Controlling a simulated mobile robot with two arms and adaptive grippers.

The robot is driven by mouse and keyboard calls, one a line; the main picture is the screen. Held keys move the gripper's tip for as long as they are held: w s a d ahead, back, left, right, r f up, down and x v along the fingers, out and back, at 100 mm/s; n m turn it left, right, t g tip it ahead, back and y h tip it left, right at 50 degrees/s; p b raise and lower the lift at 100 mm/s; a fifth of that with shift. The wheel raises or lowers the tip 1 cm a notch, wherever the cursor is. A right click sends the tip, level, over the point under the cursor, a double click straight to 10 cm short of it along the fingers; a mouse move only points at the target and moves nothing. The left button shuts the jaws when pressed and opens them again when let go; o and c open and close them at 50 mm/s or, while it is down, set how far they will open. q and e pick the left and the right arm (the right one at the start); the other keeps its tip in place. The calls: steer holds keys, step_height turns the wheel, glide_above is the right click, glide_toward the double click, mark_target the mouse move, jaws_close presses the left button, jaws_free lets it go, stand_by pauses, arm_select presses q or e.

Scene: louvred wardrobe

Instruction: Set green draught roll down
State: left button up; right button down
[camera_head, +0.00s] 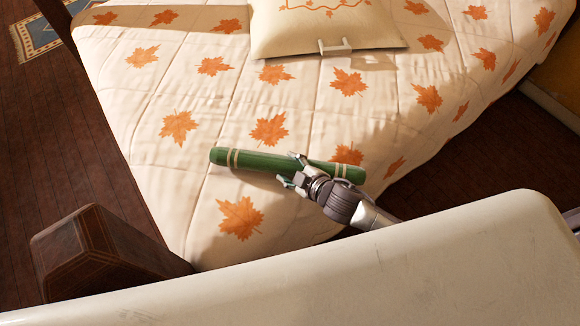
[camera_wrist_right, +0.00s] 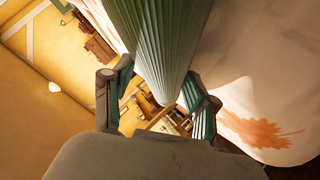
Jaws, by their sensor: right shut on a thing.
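The green draught roll (camera_head: 262,161) is a long ribbed cylinder with pale bands near its ends. It lies level over the foot part of the bed (camera_head: 160,92), which has a cream quilt with orange maple leaves. My right gripper (camera_head: 295,172) is shut around the roll right of its middle. The right wrist view shows the roll (camera_wrist_right: 157,35) between the two fingers (camera_wrist_right: 160,92). I cannot tell whether the roll touches the quilt. My left gripper is in neither view.
A cream cushion (camera_head: 310,35) with a small white handle-shaped piece (camera_head: 335,46) at its edge lies farther up the bed. A dark wooden post (camera_head: 105,250) stands at the lower left. A patterned rug (camera_head: 40,33) lies on the dark floor. The quilt around the roll is clear.

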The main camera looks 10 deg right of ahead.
steer(key=shift+r, duration=0.1)
steer(key=shift+c, duration=1.4)
jaws_free()
steer(key=v, duration=1.2)
